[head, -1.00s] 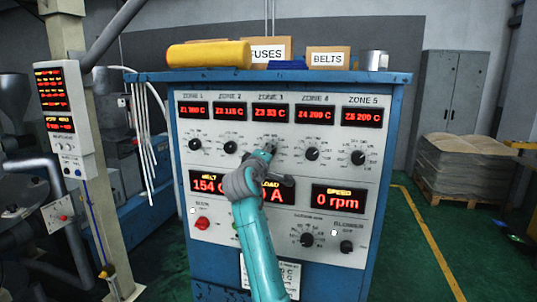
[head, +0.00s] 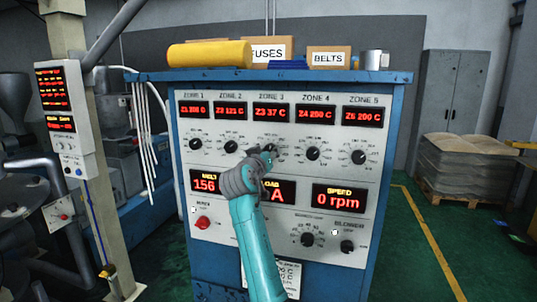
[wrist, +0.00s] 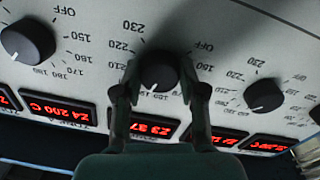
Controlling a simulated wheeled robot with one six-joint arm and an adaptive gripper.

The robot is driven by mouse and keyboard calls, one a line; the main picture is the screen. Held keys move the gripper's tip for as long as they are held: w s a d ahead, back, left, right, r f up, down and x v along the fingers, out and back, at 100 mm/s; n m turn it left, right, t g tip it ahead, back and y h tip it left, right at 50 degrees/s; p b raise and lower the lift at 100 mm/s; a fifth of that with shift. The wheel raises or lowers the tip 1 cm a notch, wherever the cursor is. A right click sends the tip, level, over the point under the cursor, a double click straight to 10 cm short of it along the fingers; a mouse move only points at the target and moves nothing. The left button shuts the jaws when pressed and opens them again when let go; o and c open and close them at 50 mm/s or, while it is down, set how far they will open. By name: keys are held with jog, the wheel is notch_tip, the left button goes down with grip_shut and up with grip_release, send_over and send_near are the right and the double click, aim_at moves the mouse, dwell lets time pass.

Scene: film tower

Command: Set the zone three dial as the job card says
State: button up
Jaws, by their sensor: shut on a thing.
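The zone three dial (wrist: 158,72) is a black round knob in the wrist view, which shows the panel upside down. My gripper (wrist: 159,80) is shut on it, one finger on each side. In the head view the zone three display (head: 271,113) reads 37 C, and my gripper (head: 265,153) covers most of the dial. A white sheet (head: 290,277) low on the cabinet is partly behind my arm and too small to read.
The zone two dial (head: 231,146) and zone four dial (head: 312,153) sit close on either side. The blue cabinet (head: 370,225) carries a yellow roll (head: 210,54), a belts box (head: 328,58) and a mug (head: 374,59). Green floor is open at right.

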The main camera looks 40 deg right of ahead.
jog(key=m, duration=0.5)
jog(key=shift+f, duration=0.15)
jog(key=shift+w+m, duration=0.1)
jog(key=shift+m, duration=0.3)
jog(key=o, duration=1.1)
jog(key=shift+o, duration=0.2)
jog(key=shift+a, duration=0.15)
jog(key=v, duration=1.2)
jog(key=shift+r, duration=0.2)
